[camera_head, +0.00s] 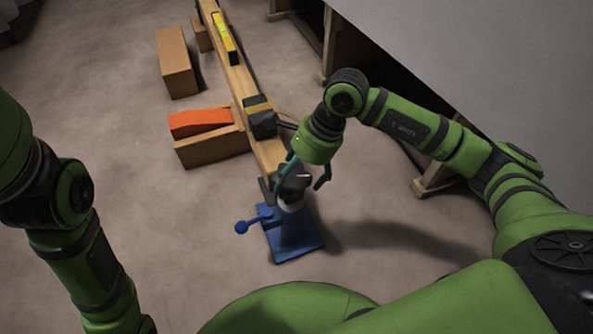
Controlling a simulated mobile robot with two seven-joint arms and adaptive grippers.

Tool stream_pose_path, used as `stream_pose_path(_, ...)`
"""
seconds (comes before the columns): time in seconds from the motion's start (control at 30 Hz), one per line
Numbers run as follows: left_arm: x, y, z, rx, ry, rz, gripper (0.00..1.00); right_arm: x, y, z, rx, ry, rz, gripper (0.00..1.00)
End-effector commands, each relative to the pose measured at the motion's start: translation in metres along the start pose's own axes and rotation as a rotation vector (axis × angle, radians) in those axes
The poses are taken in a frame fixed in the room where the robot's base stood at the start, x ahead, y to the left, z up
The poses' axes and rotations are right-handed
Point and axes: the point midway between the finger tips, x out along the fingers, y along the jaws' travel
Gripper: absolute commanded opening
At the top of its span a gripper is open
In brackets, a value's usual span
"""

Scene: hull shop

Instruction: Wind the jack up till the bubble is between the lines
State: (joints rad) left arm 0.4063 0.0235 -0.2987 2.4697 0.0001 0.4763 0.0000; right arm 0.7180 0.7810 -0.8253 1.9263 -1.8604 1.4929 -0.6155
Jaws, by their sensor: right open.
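The blue jack (292,238) stands on the floor under the near end of a long wooden beam (238,75). Its crank with a round blue knob (241,227) sticks out to the left. A yellow level (224,38) lies along the top of the beam toward the far end; its bubble is too small to read. My right gripper (305,182) is open above the jack's dark head, with its teal fingers spread to either side of it. I cannot tell whether they touch it. My left arm shows at the left edge, but its gripper is out of view.
Another wooden block (177,62) stands farther back. A large grey surface (500,70) on wooden supports fills the right. Floor left of the jack is clear.

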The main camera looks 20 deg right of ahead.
Motion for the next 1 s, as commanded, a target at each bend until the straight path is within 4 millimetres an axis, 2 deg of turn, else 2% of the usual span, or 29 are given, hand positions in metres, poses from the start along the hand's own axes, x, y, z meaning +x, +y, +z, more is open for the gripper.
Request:
stream_pose_path(0.17, 0.000, 0.000, -0.001, -0.001, 0.001, -0.002, 0.88, -0.017, -0.001, 0.000, -0.002, 0.000, -0.004, 0.88)
stream_pose_path(0.4, 0.000, 0.000, -0.001, -0.002, 0.001, -0.004, 0.88, -0.068, -0.002, 0.000, 0.000, 0.001, -0.006, 0.88)
stream_pose_path(0.6, 0.000, 0.000, -0.001, -0.002, 0.001, -0.005, 0.88, -0.103, -0.001, 0.000, 0.000, 0.001, -0.004, 0.88)
stream_pose_path(0.8, 0.000, 0.000, -0.001, -0.002, 0.001, -0.005, 0.88, -0.118, -0.001, 0.000, 0.000, 0.001, -0.001, 0.88)
stream_pose_path(1.0, 0.000, 0.000, -0.001, -0.002, 0.001, -0.005, 0.88, -0.120, 0.000, 0.000, 0.000, 0.001, 0.000, 0.88)
